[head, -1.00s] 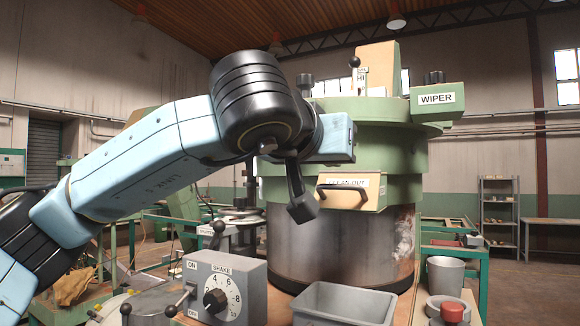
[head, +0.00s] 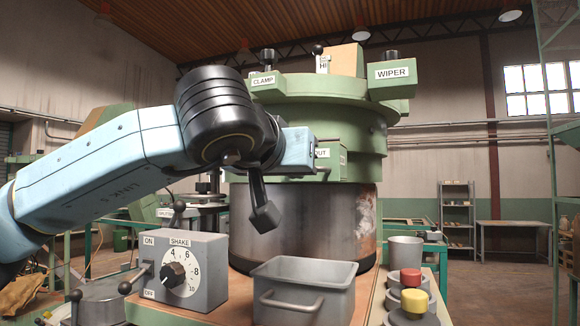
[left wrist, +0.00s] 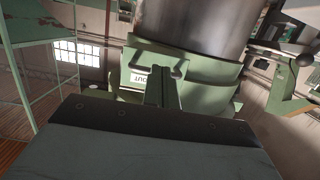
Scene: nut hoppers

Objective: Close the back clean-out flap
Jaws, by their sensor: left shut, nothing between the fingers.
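The green clean-out housing (head: 334,156) with its flap sits on the side of the round hopper. My left wrist covers most of its label, leaving "OUT" showing. In the left wrist view, the flap (left wrist: 138,88) shows upside down with its label and bar handle (left wrist: 157,68). My left gripper (left wrist: 160,82) is shut and empty, its fingers pointing at the flap, just by the handle. I cannot tell whether they touch it, or how far the flap stands open. In the head view the fingers are hidden behind the wrist. My right gripper is out of view.
Below the hopper's steel drum (head: 300,222) stand a grey bin (head: 304,290) and the SHAKE control box (head: 180,272). A shelf rack (head: 457,215) stands farther back.

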